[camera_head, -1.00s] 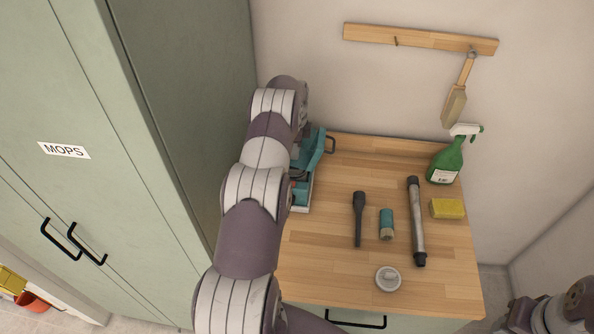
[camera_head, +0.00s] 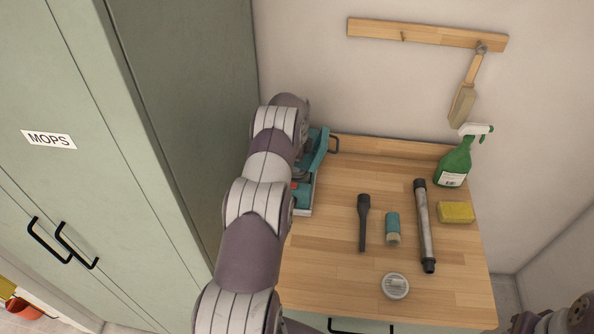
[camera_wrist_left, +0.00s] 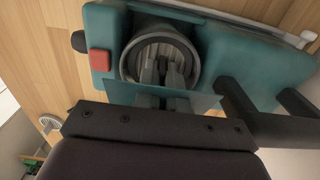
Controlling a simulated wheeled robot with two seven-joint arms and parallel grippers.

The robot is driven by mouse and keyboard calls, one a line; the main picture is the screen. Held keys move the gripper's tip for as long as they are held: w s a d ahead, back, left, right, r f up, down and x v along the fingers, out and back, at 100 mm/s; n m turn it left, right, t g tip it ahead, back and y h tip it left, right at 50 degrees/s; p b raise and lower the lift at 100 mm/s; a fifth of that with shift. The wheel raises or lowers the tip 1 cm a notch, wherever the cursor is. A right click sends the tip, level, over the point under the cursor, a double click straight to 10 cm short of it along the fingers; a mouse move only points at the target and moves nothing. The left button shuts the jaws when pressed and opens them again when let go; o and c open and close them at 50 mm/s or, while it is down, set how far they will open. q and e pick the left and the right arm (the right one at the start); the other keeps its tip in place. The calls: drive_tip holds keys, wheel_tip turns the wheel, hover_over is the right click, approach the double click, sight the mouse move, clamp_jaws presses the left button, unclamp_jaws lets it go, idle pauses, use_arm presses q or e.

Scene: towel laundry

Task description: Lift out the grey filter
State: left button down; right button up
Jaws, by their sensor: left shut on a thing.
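The teal appliance (camera_head: 316,155) lies at the left side of the wooden worktop, partly hidden behind my left arm. In the left wrist view its teal body (camera_wrist_left: 235,62) has a red button and a round opening. My left gripper (camera_wrist_left: 163,72) reaches into this opening, its fingers close together and shut on the grey filter (camera_wrist_left: 158,48). The filter sits inside the round rim and is mostly hidden by the fingers and shadow. In the head view the left gripper is hidden by its arm. Only part of my right arm shows at the bottom right corner.
A tall green cabinet (camera_head: 110,180) stands left.

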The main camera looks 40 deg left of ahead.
use_arm(q)
drive_tip(key=shift+s, duration=0.1)
drive_tip(key=shift+r, duration=0.6)
drive_tip(key=shift+r+p, duration=0.4)
drive_tip(key=shift+r, duration=0.4)
drive_tip(key=shift+r, duration=0.1)
drive_tip(key=shift+r+p, duration=0.65)
drive_tip(key=shift+r, duration=0.1)
drive_tip(key=shift+r+p, duration=0.65)
drive_tip(key=shift+p, duration=0.05)
drive_tip(key=shift+r, duration=0.1)
drive_tip(key=shift+r+p, duration=1.45)
drive_tip(key=shift+p, duration=0.15)
